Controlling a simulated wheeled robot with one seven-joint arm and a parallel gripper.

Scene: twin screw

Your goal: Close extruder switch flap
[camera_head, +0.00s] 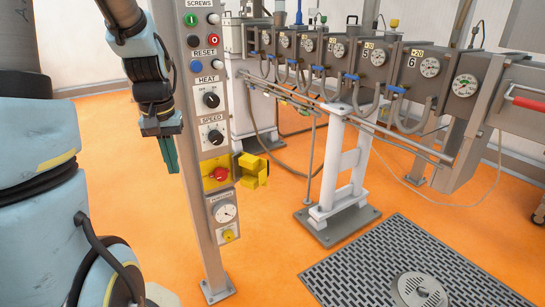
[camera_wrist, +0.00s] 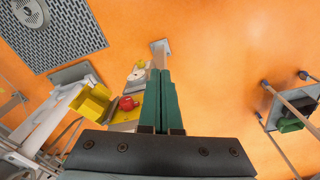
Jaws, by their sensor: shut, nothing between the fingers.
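The yellow switch flap (camera_head: 252,170) stands swung out to the right of its yellow switch housing (camera_head: 210,184) on the control post. The red button (camera_head: 220,173) in the housing is uncovered. My gripper (camera_head: 170,155) is shut and empty, pointing down just left of the post, a little above the height of the flap. In the wrist view my green fingers (camera_wrist: 162,100) lie together. The flap (camera_wrist: 90,104) shows left of them there, with the red button (camera_wrist: 127,103) between flap and fingers.
The control post (camera_head: 205,250) also carries heat and speed knobs (camera_head: 211,99) above the switch and a dial (camera_head: 225,212) below it. The extruder barrel with gauges (camera_head: 375,55) and its white stand (camera_head: 342,165) are behind to the right. A floor grate (camera_head: 400,250) lies front right.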

